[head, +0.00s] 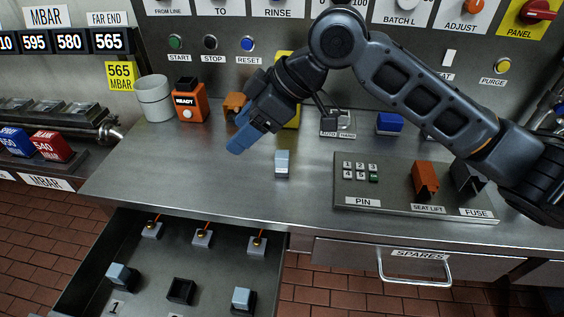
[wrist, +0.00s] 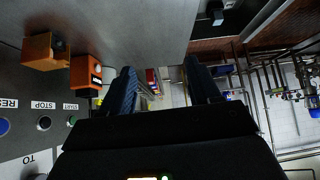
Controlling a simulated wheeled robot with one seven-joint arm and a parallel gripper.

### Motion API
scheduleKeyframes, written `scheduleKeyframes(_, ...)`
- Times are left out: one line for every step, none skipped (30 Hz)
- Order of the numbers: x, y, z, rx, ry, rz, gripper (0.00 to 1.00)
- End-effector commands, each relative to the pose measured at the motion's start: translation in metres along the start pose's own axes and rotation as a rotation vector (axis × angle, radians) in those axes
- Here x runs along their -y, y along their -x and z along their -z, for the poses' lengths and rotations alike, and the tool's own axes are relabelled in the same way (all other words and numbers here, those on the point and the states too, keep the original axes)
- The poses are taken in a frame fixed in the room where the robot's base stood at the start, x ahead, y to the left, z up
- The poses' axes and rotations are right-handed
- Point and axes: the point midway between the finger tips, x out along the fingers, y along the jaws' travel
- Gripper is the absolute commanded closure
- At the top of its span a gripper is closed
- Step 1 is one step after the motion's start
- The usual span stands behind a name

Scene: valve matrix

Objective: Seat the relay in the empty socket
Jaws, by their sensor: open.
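A light-blue relay (head: 282,163) stands on the steel bench top in the head view, right of my gripper. The open drawer (head: 65,275) below holds a row of dark sockets. The middle socket (head: 181,291) is empty, while the left socket holds a pale-blue relay (head: 118,274) and the right one another relay (head: 242,297). My gripper (head: 240,142) is over the bench, left of the loose relay and apart from it, with its blue fingertips pointing down-left. In the wrist view my gripper (wrist: 162,85) is open, with nothing between the fingers.
A grey cup (head: 154,98) and an orange READY box (head: 190,103) stand at the back left. A PIN panel (head: 390,203) with an orange seat-lift part occupies the right of the bench. A closed SPARES drawer (head: 420,262) is below. Bench front left is clear.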

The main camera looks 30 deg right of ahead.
Motion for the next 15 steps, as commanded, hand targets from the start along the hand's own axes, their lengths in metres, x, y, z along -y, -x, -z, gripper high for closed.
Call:
scheduleKeyframes(-0.011, 0.009, -0.019, 0.075, 0.008, -0.008, 0.38)
scheduleKeyframes(-0.015, 0.014, -0.028, 0.114, 0.010, -0.006, 0.38)
scheduleKeyframes(-0.019, 0.019, -0.041, 0.164, 0.012, -0.005, 0.38)
scheduleKeyframes(-0.022, 0.024, -0.049, 0.195, 0.012, -0.003, 0.38)
scheduleKeyframes(-0.025, 0.027, -0.057, 0.225, 0.012, -0.002, 0.38)
scheduleKeyframes(-0.028, 0.032, -0.065, 0.256, 0.010, -0.001, 0.38)
scheduleKeyframes(-0.029, 0.035, -0.070, 0.277, 0.008, 0.001, 0.38)
scheduleKeyframes(-0.031, 0.037, -0.075, 0.293, 0.008, 0.001, 0.38)
scheduleKeyframes(-0.032, 0.040, -0.079, 0.309, 0.007, 0.002, 0.38)
scheduleKeyframes(-0.033, 0.041, -0.081, 0.317, 0.006, 0.003, 0.38)
scheduleKeyframes(-0.033, 0.041, -0.083, 0.323, 0.006, 0.004, 0.38)
scheduleKeyframes(-0.033, 0.039, -0.084, 0.328, 0.005, 0.005, 0.38)
scheduleKeyframes(-0.033, 0.037, -0.085, 0.329, 0.005, 0.006, 0.38)
scheduleKeyframes(-0.033, 0.034, -0.086, 0.329, 0.005, 0.006, 0.38)
scheduleKeyframes(-0.033, 0.030, -0.087, 0.329, 0.005, 0.007, 0.38)
